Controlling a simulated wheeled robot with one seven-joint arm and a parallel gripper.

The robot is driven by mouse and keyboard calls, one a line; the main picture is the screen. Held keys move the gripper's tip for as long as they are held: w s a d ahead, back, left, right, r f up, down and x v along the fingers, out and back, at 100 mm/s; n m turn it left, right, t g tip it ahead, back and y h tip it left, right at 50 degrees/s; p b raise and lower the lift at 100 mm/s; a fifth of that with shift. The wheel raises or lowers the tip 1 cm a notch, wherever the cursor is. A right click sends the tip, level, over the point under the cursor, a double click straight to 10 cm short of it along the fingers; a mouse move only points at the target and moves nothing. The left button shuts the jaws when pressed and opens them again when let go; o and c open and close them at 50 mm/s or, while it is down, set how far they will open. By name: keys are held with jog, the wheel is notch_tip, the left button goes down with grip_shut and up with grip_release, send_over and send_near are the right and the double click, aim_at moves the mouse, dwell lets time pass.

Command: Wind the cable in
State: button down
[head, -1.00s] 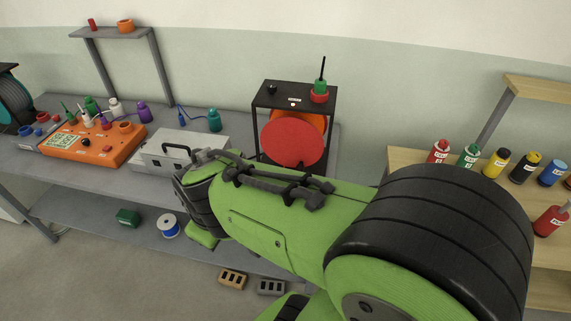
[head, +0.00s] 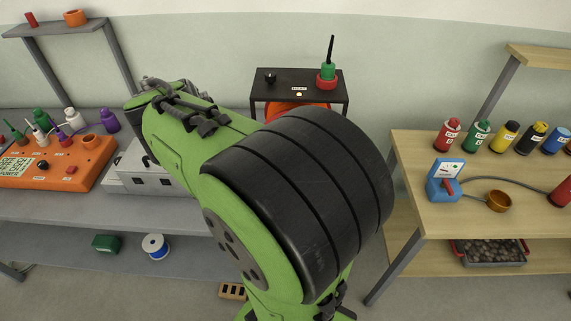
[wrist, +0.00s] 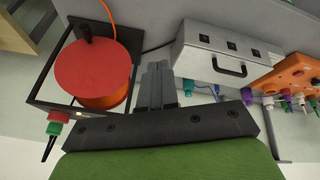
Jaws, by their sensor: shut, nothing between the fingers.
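The cable reel stands in a black frame (head: 330,90) on the grey bench. In the head view my green arm hides most of it, and only a strip of the orange drum (head: 290,108) shows. In the wrist view the reel shows its red disc (wrist: 92,68), a dark crank knob (wrist: 84,30) and orange cable (wrist: 107,14) running off toward the top. My gripper (wrist: 157,72) is shut and empty, beside the reel's drum and apart from the knob. In the head view my arm hides the gripper.
A grey metal case (wrist: 225,55) with a handle stands beside my gripper. An orange instrument (head: 60,160) and several small bottles are farther left. A wooden bench (head: 430,215) on the right holds several bottles and a blue gauge (head: 444,180).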

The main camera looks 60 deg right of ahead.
jog(key=d+f+m+g+h+b, duration=0.1)
jog(key=d+f+m+g+b, duration=0.15)
jog(key=d+f, duration=0.5)
jog(key=d+f+m+g+h+b, duration=0.1)
jog(key=d+f+m+g+b, duration=0.3)
jog(key=d, duration=0.6)
jog(key=shift+n+t, duration=0.35)
jog(key=shift+t, duration=0.3)
jog(key=s+d+f, duration=0.2)
jog(key=f, duration=0.1)
jog(key=s+d+f+b, duration=0.1)
jog(key=s+d+f, duration=0.1)
jog(key=f, duration=0.1)
jog(key=s+d+f, duration=0.2)
jog(key=f, duration=0.1)
jog(key=shift+d+f+b, duration=0.2)
jog(key=shift+f+b, duration=0.1)
jog(key=shift+s+d, duration=0.15)
jog(key=shift+s, duration=0.1)
jog(key=shift+s+d+n+g+h, duration=0.1)
jog(key=shift+s+n+g+h, duration=0.15)
jog(key=shift+g, duration=0.3)
jog(key=shift+s+d+n+g+h, duration=0.15)
jog(key=shift+g+h, duration=0.2)
jog(key=shift+g, duration=0.2)
jog(key=shift+s+d+r+g+h, duration=0.25)
jog(key=shift+s+g+h, duration=0.3)
jog(key=shift+g, duration=0.25)
